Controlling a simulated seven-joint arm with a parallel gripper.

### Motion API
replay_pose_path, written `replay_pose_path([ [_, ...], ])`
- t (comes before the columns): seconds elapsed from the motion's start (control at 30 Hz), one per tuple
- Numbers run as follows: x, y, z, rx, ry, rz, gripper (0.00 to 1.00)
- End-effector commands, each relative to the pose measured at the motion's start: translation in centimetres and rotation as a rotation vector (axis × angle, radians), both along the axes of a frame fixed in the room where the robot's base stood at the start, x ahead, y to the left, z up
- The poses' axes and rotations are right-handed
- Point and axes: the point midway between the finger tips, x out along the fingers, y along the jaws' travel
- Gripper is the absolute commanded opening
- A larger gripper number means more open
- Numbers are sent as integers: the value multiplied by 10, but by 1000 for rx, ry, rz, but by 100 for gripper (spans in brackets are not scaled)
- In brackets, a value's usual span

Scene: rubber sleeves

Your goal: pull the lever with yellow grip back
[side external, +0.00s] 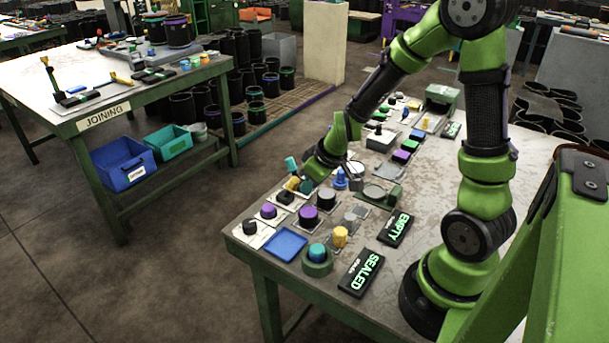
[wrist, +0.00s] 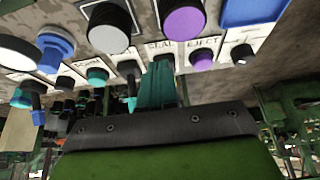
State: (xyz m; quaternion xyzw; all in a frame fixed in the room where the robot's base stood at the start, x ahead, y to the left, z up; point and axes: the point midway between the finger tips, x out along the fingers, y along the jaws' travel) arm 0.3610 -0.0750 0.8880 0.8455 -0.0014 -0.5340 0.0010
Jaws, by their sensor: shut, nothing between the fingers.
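The lever with the yellow grip (side external: 292,184) stands on its dark base near the left part of the bench, in the side view. My gripper (side external: 306,186) points down just right of the yellow grip, very close to it; I cannot tell whether they touch. In the wrist view its teal fingers (wrist: 157,84) are together and empty, in front of the label row. The yellow grip does not show in the wrist view; the fingers may hide it.
A teal-gripped lever (side external: 290,163) stands just behind. Purple button (side external: 268,211), larger purple knob (side external: 309,215), grey knob (side external: 326,198) and blue knob (side external: 341,178) crowd around. A blue tray (side external: 286,243) lies at the front. SEALED (side external: 361,273) and EMPTY (side external: 396,229) signs lie right.

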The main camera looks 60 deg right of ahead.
Motion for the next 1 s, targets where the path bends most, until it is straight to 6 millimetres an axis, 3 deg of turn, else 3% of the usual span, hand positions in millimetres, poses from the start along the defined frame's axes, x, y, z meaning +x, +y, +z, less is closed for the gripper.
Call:
replay_pose_path([
  [1.0, -9, 2, 7, 3, -8, 4, 0],
])
